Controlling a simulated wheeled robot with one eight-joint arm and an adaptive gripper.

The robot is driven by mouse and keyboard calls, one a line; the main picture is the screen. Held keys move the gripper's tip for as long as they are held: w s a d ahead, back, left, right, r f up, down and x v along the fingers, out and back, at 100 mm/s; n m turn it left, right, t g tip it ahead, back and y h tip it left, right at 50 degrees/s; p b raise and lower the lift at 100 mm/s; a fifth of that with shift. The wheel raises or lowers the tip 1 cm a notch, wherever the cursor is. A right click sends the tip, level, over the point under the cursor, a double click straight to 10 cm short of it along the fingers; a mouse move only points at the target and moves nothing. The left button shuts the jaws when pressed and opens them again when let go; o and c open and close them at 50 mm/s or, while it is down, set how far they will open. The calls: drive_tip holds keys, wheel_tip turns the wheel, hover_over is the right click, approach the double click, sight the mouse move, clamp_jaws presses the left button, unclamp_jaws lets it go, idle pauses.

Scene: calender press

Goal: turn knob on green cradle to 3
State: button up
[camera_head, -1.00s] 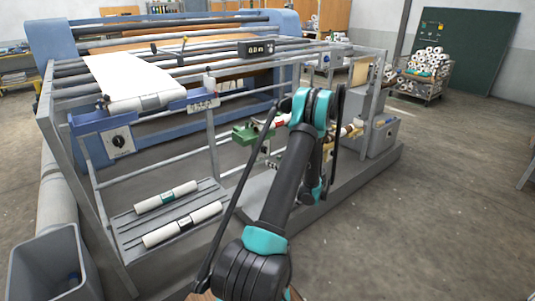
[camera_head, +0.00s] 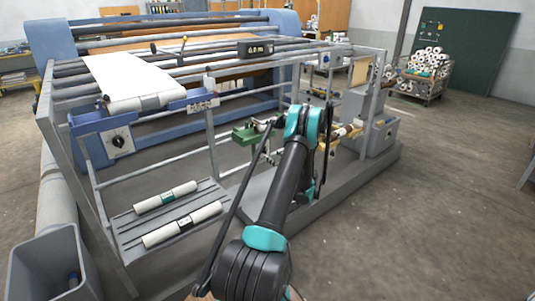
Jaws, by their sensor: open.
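The green cradle (camera_head: 246,134) stands on the front side of the machine frame, just left of my raised arm. A roll end shows at its right, partly covered by my arm. Its knob cannot be made out, and its setting cannot be read. My arm rises from the bottom middle and bends over beside the green cradle. My gripper is hidden behind my own arm links, so its fingers do not show. A blue cradle at the left carries a dial knob (camera_head: 118,141) on a white plate.
A white roll (camera_head: 138,104) lies on the blue cradle (camera_head: 88,124). Two white rolls lie on a grey slatted tray (camera_head: 128,222) below. A yellowish cradle (camera_head: 331,144) is right of my arm. A grey bin (camera_head: 30,265) stands front left. Floor at right is clear.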

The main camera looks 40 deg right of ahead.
sight(264, 150)
drive_tip(key=w, duration=0.6)
drive_tip(key=shift+a, duration=0.25)
drive_tip(key=c, duration=1.2)
